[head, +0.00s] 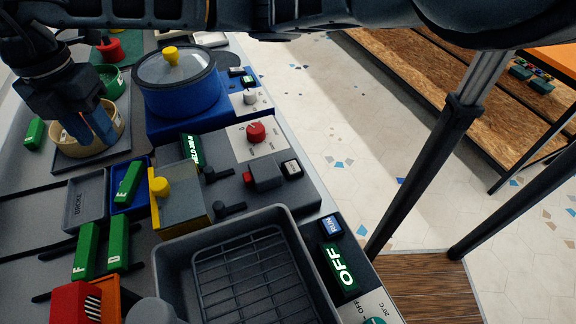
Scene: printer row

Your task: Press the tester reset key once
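My gripper (92,131) is at the left, black with blue fingers, pointing down over a beige round spool or bowl (68,146), well away from the key. Whether its fingers are together is unclear.
A blue pot-like unit with clear lid (180,95) stands behind the tester. A yellow-knobbed block (183,195), green lettered blocks (86,250) and a grey basket (170,262) crowd the bench. An "OFF" display (340,268) is at front right. Open floor lies right.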

